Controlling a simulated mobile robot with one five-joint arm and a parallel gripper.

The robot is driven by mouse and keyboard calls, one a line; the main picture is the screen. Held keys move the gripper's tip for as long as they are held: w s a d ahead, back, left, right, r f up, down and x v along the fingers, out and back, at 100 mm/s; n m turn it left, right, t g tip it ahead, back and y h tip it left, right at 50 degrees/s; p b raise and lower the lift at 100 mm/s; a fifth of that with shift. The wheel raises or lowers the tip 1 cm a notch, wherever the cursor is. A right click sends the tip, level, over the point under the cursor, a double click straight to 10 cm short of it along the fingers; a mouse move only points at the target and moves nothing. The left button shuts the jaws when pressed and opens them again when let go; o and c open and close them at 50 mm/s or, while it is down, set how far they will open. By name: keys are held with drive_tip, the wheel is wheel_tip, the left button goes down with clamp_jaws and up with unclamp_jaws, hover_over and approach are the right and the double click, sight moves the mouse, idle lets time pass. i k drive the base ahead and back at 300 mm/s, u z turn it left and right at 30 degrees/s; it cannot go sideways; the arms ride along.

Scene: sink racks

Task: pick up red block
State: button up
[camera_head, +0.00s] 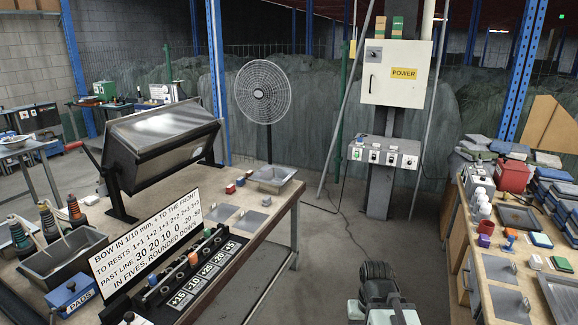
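A small red block (230,188) lies on the left workbench, near the grey metal tray at its far end. On the right workbench a red piece (486,226) stands among small bottles and coloured pieces; which of the red things the task names is not clear. My arm, dark and pale grey, shows at the bottom centre, in the gap between the benches. What seems to be my gripper (379,271) is at its top, apart from every block; its fingers cannot be made out.
The left workbench (262,221) carries a sign, a black rack and a metal tray (270,179). The right workbench (498,268) is crowded with bins and a red container (511,175). A fan (262,92) and a power cabinet (396,73) stand behind. Floor between benches is mostly clear.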

sight(230, 190)
drive_tip(key=u, duration=0.3)
drive_tip(key=i, duration=1.45)
drive_tip(key=u, duration=0.4)
drive_tip(key=k, duration=0.75)
drive_tip(key=u, duration=0.25)
drive_tip(key=i, duration=0.75)
drive_tip(key=z, duration=0.1)
